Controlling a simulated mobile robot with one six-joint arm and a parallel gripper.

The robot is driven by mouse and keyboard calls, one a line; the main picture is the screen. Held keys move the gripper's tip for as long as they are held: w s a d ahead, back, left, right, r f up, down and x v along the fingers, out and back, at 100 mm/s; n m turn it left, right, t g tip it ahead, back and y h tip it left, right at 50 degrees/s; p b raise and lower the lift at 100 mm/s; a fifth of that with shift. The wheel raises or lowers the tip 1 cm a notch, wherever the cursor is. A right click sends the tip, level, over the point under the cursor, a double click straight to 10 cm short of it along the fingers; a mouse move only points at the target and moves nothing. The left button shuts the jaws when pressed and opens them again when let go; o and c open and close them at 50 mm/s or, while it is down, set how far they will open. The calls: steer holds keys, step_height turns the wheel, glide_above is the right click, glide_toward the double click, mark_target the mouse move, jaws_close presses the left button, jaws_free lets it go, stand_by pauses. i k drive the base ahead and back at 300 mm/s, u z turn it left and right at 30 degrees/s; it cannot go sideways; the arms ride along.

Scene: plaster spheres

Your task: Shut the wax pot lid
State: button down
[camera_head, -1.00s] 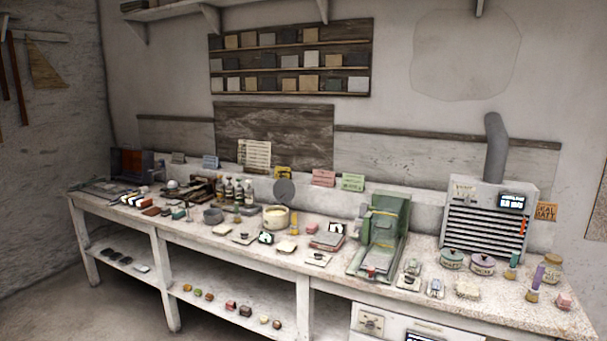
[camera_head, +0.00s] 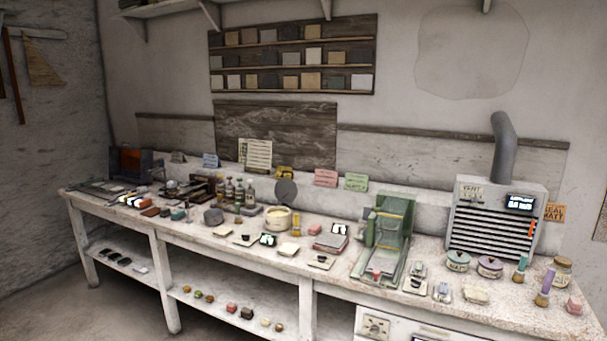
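A cream, round pot (camera_head: 277,223) stands near the middle of the bench. A dark grey disc (camera_head: 286,191) stands upright at its back edge and looks like its raised lid; the pot's pale inside shows, so it is open. I take this for the wax pot, but no label on it is readable. My gripper is not in view.
A long white bench (camera_head: 225,251) is crowded with small items. Several bottles (camera_head: 238,190) stand left of the pot, and a yellow-topped item (camera_head: 297,225) is close on its right. A green machine (camera_head: 386,240) and a vented unit (camera_head: 494,220) stand further right.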

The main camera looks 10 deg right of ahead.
mark_target(286, 191)
steer(key=u, duration=0.05)
steer(key=i, duration=1)
steer(key=z, duration=0.05)
